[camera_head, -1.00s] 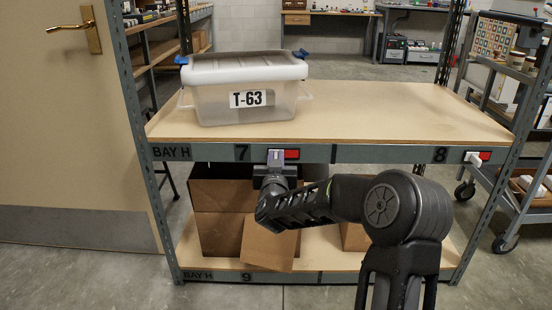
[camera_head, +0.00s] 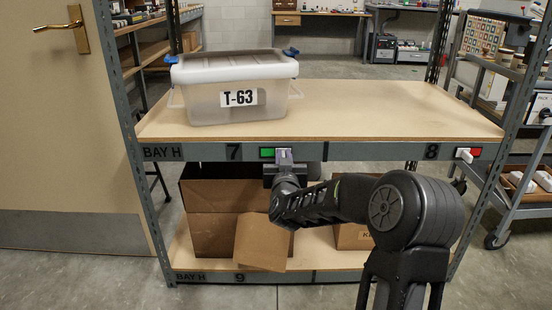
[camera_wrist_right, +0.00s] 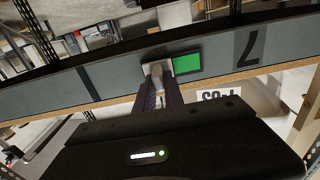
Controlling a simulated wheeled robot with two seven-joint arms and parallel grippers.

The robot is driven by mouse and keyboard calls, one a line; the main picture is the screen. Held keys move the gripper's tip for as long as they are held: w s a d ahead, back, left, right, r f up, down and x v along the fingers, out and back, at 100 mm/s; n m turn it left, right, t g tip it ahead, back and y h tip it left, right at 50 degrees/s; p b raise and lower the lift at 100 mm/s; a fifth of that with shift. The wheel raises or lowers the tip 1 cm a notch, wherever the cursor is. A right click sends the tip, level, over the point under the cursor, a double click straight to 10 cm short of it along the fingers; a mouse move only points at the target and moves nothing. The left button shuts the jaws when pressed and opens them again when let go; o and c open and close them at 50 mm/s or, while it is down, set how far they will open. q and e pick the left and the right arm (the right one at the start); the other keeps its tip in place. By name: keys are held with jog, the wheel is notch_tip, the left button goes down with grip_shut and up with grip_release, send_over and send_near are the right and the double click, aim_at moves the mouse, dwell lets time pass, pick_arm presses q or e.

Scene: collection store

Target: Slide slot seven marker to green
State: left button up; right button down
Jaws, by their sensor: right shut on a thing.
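The slot seven marker (camera_head: 267,153) sits on the shelf's front rail, just right of the black 7, and shows green. Its green window also shows in the right wrist view (camera_wrist_right: 187,64). My right gripper (camera_head: 284,158) is shut on the marker's slider (camera_wrist_right: 156,69), at the right end of the marker in the head view. The gripper hides part of the slider. The slot eight marker (camera_head: 476,153) shows red, with its white slider at the left. My left gripper is not in view.
Open cardboard boxes (camera_head: 211,222) stand on the lower shelf. A cart (camera_head: 520,185) is at the right, and a door (camera_head: 50,130) at the left.

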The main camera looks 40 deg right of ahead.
jog(key=c, duration=1.4)
grip_release()
jog(key=shift+s+d, duration=0.2)
jog(key=shift+d, duration=0.05)
jog(key=shift+c, duration=0.2)
jog(key=shift+a, duration=0.1)
jog(key=shift+s+a, duration=0.3)
jog(key=shift+s, duration=0.05)
jog(key=p+v, duration=0.2)
jog(key=v, duration=0.4)
jog(key=shift+s+a, duration=0.25)
jog(key=shift+s, duration=0.05)
